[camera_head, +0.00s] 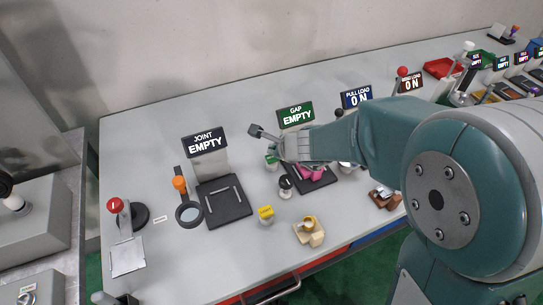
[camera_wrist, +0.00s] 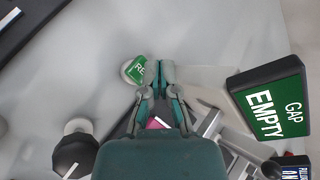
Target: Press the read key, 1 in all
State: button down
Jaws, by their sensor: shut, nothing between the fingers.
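In the head view my gripper (camera_head: 279,147) hangs over the key's area. I cannot tell whether the fingertips touch the key.
A green "GAP EMPTY" sign (camera_head: 295,115) stands behind, also in the wrist view (camera_wrist: 269,97). A pink piece (camera_head: 312,173) lies on a black plate beneath my gripper. A black-topped knob (camera_head: 285,186) and a yellow key (camera_head: 265,214) stand nearby. A "JOINT EMPTY" station (camera_head: 205,142) is left.

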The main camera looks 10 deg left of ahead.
jog(key=shift+f, duration=0.1)
jog(key=shift+f, duration=0.25)
jog(key=shift+f, duration=0.6)
dwell(0.8)
jog(key=shift+r, duration=1.05)
jog(key=shift+r, duration=2.5)
